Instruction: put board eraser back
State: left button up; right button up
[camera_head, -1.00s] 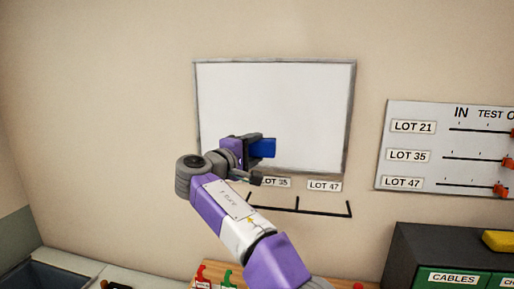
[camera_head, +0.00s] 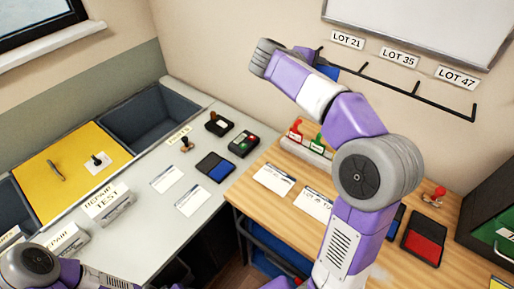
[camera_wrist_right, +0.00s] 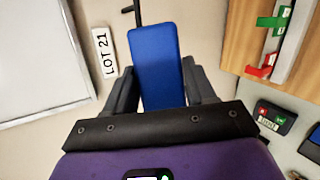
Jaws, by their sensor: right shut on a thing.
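The blue board eraser (camera_head: 327,70) is in my right gripper (camera_head: 312,60), beside the left end of the black wall rail (camera_head: 390,84) below the whiteboard (camera_head: 420,25). In the right wrist view the eraser (camera_wrist_right: 157,62) sits between the two dark fingers of the right gripper (camera_wrist_right: 160,88), its far end near a black rail end (camera_wrist_right: 137,12). I cannot tell whether the eraser touches the rail. My left arm shows at the lower left of the head view, but its gripper does not show.
Labels LOT 21 (camera_head: 347,40), LOT 35 (camera_head: 399,59) and LOT 47 (camera_head: 457,78) are on the wall above the rail. Below stands a wooden table (camera_head: 258,203) with cards, stamps and ink pads. A grey counter (camera_head: 150,225) with a yellow mat (camera_head: 50,200) is at left.

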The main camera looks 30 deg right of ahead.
jog(key=a+f+n+g+y+p, duration=0.15)
jog(key=a+f+y, duration=0.35)
jog(key=a+f, duration=0.55)
jog(key=n+g+y, duration=0.3)
jog(key=g+y, duration=0.1)
send_over(261, 201)
jog(key=a, duration=0.1)
jog(key=f, duration=1.3)
jog(key=shift+w+f, duration=0.4)
jog(key=shift+f+b, duration=0.85)
jog(key=shift+f, duration=2.1)
jog(key=shift+f, duration=0.1)
jog(key=o, duration=0.9)
jog(key=shift+o, duration=0.2)
